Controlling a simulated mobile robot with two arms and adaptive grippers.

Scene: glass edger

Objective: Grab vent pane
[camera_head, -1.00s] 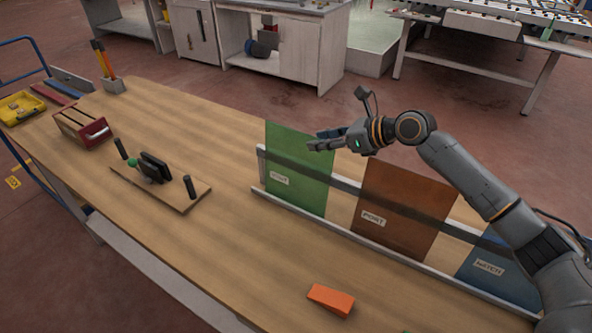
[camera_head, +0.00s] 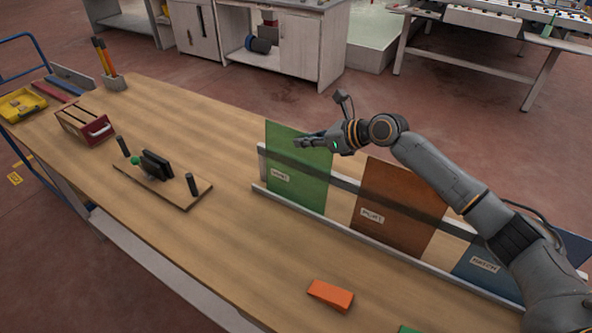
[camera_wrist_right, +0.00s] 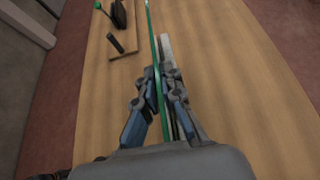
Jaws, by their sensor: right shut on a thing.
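The green pane (camera_head: 300,187), whose small label I cannot read clearly now, stands upright at the left end of the rack (camera_head: 345,232). My right gripper (camera_head: 308,142) is at the pane's upper part and shut on it. In the right wrist view the pane shows edge-on as a thin green strip (camera_wrist_right: 157,40) between the fingers (camera_wrist_right: 163,78). The brown pane (camera_head: 400,210) stands in the middle of the rack. The blue pane (camera_head: 492,270) is at its right end, partly hidden by my right arm. My left gripper is not in view.
An orange block (camera_head: 330,295) lies on the workbench (camera_head: 230,240) in front of the rack. A board (camera_head: 190,203) with black posts and a clamp-like fixture stands to the left. A red box (camera_head: 85,128), a yellow tray (camera_head: 22,104) and a pencil holder (camera_head: 115,83) are farther left.

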